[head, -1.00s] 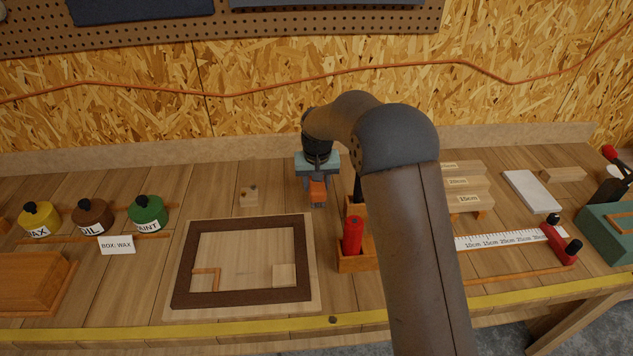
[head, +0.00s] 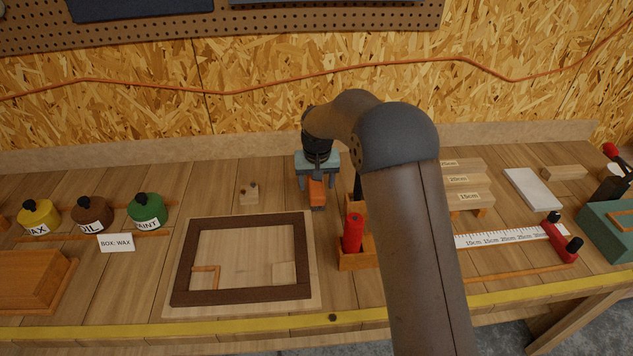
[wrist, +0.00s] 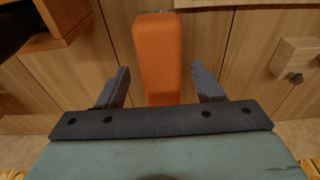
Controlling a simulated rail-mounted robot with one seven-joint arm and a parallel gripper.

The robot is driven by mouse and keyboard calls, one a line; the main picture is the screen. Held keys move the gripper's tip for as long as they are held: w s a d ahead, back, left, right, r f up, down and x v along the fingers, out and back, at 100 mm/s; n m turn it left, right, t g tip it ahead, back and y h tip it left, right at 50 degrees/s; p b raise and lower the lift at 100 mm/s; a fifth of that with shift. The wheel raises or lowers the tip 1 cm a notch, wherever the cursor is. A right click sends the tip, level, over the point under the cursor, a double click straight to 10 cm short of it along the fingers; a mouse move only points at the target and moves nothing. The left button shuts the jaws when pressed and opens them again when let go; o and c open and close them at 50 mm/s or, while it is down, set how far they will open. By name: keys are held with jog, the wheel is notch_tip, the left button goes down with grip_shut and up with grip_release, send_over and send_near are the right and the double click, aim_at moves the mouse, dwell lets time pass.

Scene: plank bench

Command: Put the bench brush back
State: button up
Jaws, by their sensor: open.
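An orange, rounded bar (head: 317,193), apparently the bench brush or its handle, is at the back middle of the bench. No bristles can be made out. In the wrist view the orange bar (wrist: 158,55) runs lengthwise between the two dark fingers. My gripper (head: 318,202) is open over it, and its fingers stand apart on either side with a gap at each. The fingers of my gripper (wrist: 160,82) do not appear to touch the bar. The bar's near end is hidden behind the gripper body in the wrist view.
A wooden holder (head: 356,262) with a red cylinder (head: 352,233) stands close at the right. A dark-framed board (head: 240,303) lies in front. A small wooden block (head: 249,196) is to the left, beyond it several labelled jars (head: 147,211). Bare planks lie around the gripper's left.

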aim_at(317, 189)
notch_tip(317, 189, up, 12)
jog(key=s+b, duration=0.2)
jog(key=s+d+r, duration=0.3)
jog(key=s+d, duration=0.4)
jog(key=s, duration=0.1)
jog(key=s+d+f, duration=0.2)
jog(key=s+d, duration=0.1)
jog(key=s, duration=0.6)
jog(key=s+d+f+m, duration=0.1)
jog(key=s+d, duration=0.3)
jog(key=s, duration=0.6)
jog(key=s+d+f+g, duration=0.1)
jog(key=s+d+f, duration=0.2)
jog(key=s, duration=0.6)
jog(key=shift+s+d+f+m, duration=0.3)
jog(key=shift+s+d+f, duration=0.1)
jog(key=shift+d, duration=0.3)
jog(key=shift+w, duration=0.1)
